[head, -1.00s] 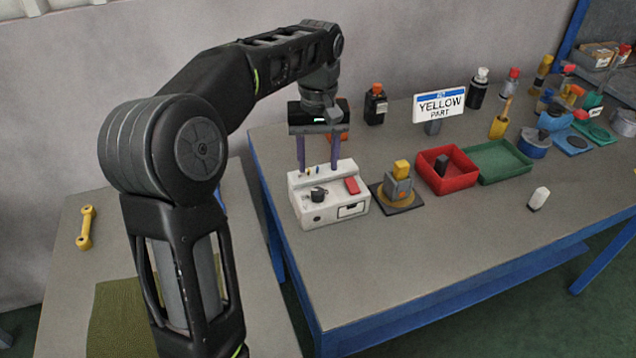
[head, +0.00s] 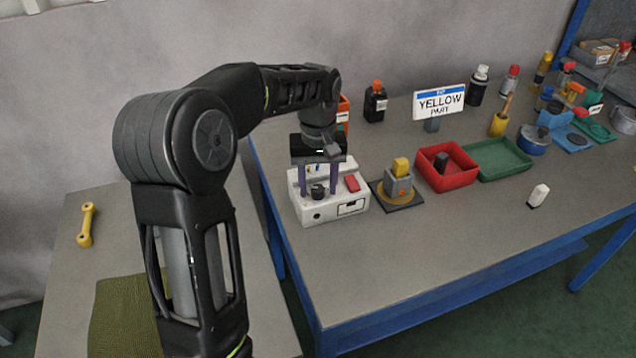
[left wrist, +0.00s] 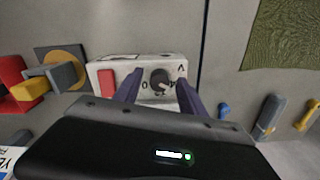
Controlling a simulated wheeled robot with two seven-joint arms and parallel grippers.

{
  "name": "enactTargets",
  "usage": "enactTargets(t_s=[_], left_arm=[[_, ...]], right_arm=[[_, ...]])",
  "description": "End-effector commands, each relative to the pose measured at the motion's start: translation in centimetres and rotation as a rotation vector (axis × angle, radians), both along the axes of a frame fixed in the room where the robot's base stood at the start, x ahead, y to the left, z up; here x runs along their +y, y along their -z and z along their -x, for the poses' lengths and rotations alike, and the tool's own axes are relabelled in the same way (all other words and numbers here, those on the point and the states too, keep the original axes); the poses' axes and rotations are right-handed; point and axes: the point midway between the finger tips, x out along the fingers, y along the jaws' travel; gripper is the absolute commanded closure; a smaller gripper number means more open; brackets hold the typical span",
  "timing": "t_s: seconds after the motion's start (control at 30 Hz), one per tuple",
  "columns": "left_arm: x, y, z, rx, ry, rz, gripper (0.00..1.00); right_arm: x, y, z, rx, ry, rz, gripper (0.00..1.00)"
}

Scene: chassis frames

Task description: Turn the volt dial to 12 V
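The volt dial (head: 317,191) is a dark round knob on top of a white box (head: 322,212) at the left end of the blue-edged table. In the left wrist view the dial (left wrist: 160,79) shows a light pointer mark, with printed marks around it on the white box (left wrist: 110,69). My left gripper (head: 319,191) is above the box, pointing down. Its two purple fingers stand apart on either side of the dial, with nothing seen clamped between them. In the wrist view the left gripper (left wrist: 160,95) shows the dial between its fingertips. My right gripper is not in view.
A red block (head: 352,184) sits on the box beside the dial. Right of the box are a grey fixture with a yellow block (head: 401,166), a red bin (head: 446,183) and a green tray (head: 500,170). A black bottle (head: 375,106) stands behind. The table front is clear.

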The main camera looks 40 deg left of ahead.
Motion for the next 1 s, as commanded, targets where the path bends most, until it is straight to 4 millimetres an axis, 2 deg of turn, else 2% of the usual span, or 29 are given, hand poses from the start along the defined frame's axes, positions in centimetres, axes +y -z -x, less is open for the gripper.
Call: enactTargets(t_s=[0.07, 0.57, 1.0], left_arm=[[0.0, -0.03, -0.01, 0.0, 0.0, 0.0, 0.58], [-0.01, -0.07, -0.02, -0.001, 0.0, 0.001, 0.99], [-0.02, -0.1, -0.03, -0.001, 0.015, 0.0, 1.0]], right_arm=[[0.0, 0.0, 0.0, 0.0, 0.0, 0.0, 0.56], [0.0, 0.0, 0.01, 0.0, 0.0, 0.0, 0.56], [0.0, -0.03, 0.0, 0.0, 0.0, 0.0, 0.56]])
